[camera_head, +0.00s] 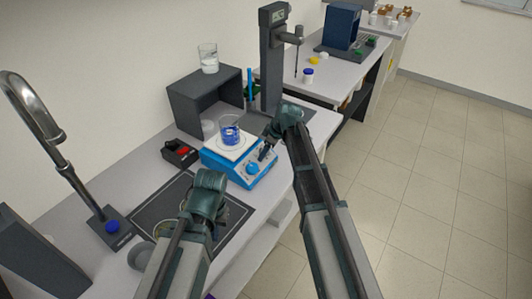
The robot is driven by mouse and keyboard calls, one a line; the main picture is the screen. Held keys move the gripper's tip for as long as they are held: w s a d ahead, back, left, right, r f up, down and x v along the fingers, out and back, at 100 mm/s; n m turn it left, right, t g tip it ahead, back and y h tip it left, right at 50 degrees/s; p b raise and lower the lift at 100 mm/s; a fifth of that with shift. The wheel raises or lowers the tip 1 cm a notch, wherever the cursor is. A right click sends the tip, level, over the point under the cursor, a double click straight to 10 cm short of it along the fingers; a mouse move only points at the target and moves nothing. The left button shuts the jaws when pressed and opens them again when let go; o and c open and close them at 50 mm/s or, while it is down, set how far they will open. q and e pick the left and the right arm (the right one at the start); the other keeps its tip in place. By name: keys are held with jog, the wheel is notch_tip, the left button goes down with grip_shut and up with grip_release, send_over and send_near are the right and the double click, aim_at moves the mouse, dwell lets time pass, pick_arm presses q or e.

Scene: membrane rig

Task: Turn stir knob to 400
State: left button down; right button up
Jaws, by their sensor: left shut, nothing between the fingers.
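A blue stirrer (212,157) with a white top stands on the bench, and a beaker (230,131) of blue liquid sits on it. A round knob (252,168) shows on its front; I cannot read its marks. My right gripper (264,153) is at the stirrer's front right, close to the knob's upper right side. It is too small to tell whether it is open or touches anything. My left gripper (216,230) is shut and empty over the dark mat, in front of the stirrer, partly hidden by its own arm.
A black and red device (180,153) stands left of the stirrer. A dark shelf (205,98) carrying a glass beaker (208,58) stands behind it. A tall dark stand (271,62) rises behind my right arm. A tap (40,118) is at left. The dark mat (157,207) is mostly clear.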

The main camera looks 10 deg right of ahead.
grip_shut()
dwell(0.3)
jog(key=m, duration=0.4)
jog(key=shift+w+g+y, duration=0.1)
jog(key=shift+g+y, duration=0.2)
jog(key=shift+y, duration=0.1)
pick_arm(q)
jog(key=shift+f, duration=0.2)
pick_arm(e)
jog(key=m+y, duration=0.1)
jog(key=m, duration=0.3)
jog(key=shift+d, duration=0.15)
pick_arm(q)
jog(key=shift+f+b, duration=0.4)
jog(key=shift+b, duration=0.25)
pick_arm(e)
jog(key=m, duration=0.4)
jog(key=shift+f+m+g+y, duration=0.1)
jog(key=shift+m+g+y, duration=0.2)
pick_arm(q)
jog(key=shift+f+b, duration=0.35)
jog(key=shift+b, duration=0.05)
pick_arm(e)
jog(key=m, duration=0.4)
jog(key=shift+d+y, duration=0.1)
jog(key=shift+y, duration=0.3)
jog(key=shift+m, duration=0.3)
